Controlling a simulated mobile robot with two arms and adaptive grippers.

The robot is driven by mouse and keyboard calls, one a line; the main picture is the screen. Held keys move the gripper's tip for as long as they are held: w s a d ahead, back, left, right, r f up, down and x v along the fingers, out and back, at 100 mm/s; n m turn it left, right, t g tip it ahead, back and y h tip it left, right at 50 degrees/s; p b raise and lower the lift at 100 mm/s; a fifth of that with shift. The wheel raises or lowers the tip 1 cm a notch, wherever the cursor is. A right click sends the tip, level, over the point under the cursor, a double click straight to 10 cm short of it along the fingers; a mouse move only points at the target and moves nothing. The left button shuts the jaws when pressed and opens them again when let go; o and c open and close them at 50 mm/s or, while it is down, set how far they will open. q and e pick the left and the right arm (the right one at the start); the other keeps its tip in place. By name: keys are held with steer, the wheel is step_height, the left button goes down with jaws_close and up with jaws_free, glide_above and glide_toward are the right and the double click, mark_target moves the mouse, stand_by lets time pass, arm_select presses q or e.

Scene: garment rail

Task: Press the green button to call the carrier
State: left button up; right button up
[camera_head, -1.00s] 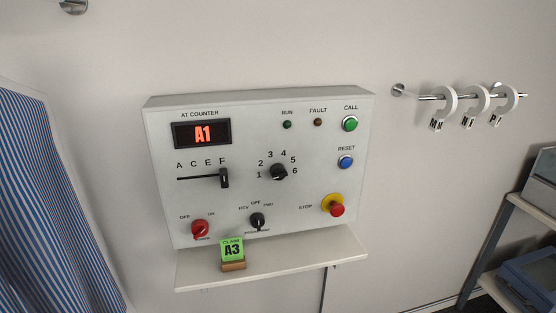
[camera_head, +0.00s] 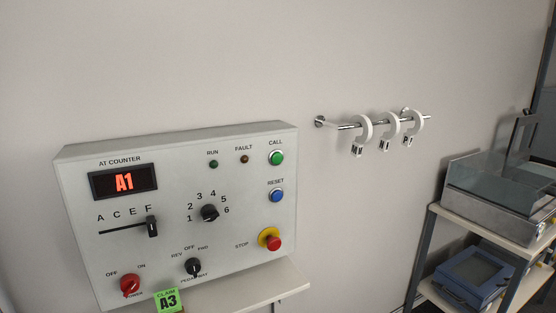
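The green CALL button (camera_head: 277,158) is at the upper right of the grey control panel (camera_head: 225,250), which is fixed to the wall. The red display (camera_head: 124,181) reads A1 under the words AT COUNTER. The slider (camera_head: 152,226) stands at F, at the right end of its slot. The blue RESET button (camera_head: 277,195) is below the green one. The RUN lamp (camera_head: 213,164) is dark green and the FAULT lamp (camera_head: 244,159) dark. Neither of my grippers shows.
A red stop button (camera_head: 272,240) on yellow juts out at the lower right of the panel. A wall rail (camera_head: 347,126) holds white lettered hooks. A rack (camera_head: 423,262) with trays stands at right.

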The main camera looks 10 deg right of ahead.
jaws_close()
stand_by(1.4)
